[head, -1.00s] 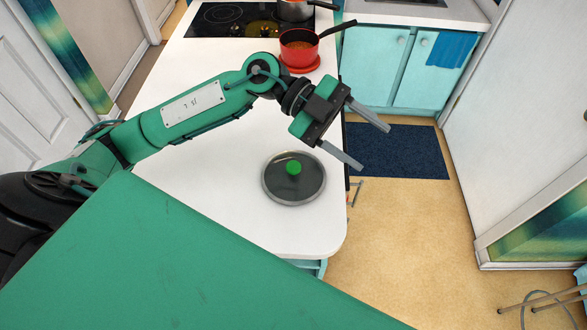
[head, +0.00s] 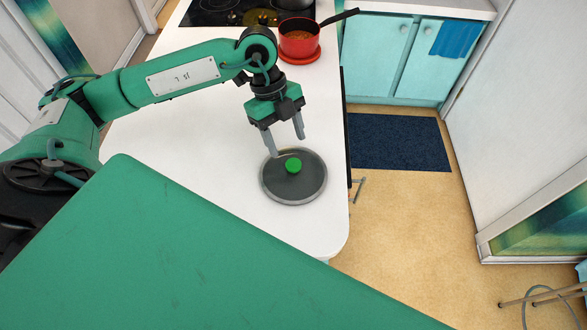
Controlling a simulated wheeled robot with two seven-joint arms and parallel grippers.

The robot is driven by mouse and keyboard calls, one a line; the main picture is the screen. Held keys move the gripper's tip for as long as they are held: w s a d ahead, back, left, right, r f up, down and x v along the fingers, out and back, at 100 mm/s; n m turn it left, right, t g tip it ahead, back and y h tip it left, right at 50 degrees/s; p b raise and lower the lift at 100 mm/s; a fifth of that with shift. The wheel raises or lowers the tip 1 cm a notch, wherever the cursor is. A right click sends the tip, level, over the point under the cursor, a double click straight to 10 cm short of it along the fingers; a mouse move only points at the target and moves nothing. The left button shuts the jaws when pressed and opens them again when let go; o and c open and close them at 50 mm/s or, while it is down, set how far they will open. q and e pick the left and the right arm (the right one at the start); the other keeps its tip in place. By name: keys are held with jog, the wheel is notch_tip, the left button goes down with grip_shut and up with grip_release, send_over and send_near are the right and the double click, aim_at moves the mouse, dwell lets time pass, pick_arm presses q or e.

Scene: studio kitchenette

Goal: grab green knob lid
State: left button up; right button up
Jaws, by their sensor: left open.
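The lid (head: 293,184) is a round grey disc with a paler rim and a green knob (head: 293,165) at its middle. It lies flat on the white counter (head: 225,165), near the counter's right edge. My left gripper (head: 285,146) is open and empty, its fingers pointing down toward the lid. In the picture its fingertips are just above the knob, over the lid's far edge. I cannot tell the exact height of the fingers above the lid. My right gripper is not in view.
A red pot (head: 298,42) with a dark handle stands on a red base farther back on the counter, close behind my left gripper. A black stovetop (head: 215,12) is at the back. The counter left of the lid is clear.

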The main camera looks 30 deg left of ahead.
aim_at(294, 163)
pick_arm(q)
jog(key=shift+s+d+f, duration=0.1)
jog(key=shift+d+f, duration=0.15)
jog(key=shift+f, duration=0.35)
jog(key=shift+d+f+p, duration=0.1)
jog(key=shift+f+p, duration=0.25)
jog(key=p+x, duration=0.1)
jog(key=x, duration=0.2)
jog(key=shift+f, duration=0.3)
jog(key=shift+d+f, duration=0.15)
jog(key=shift+f, duration=0.3)
grip_shut()
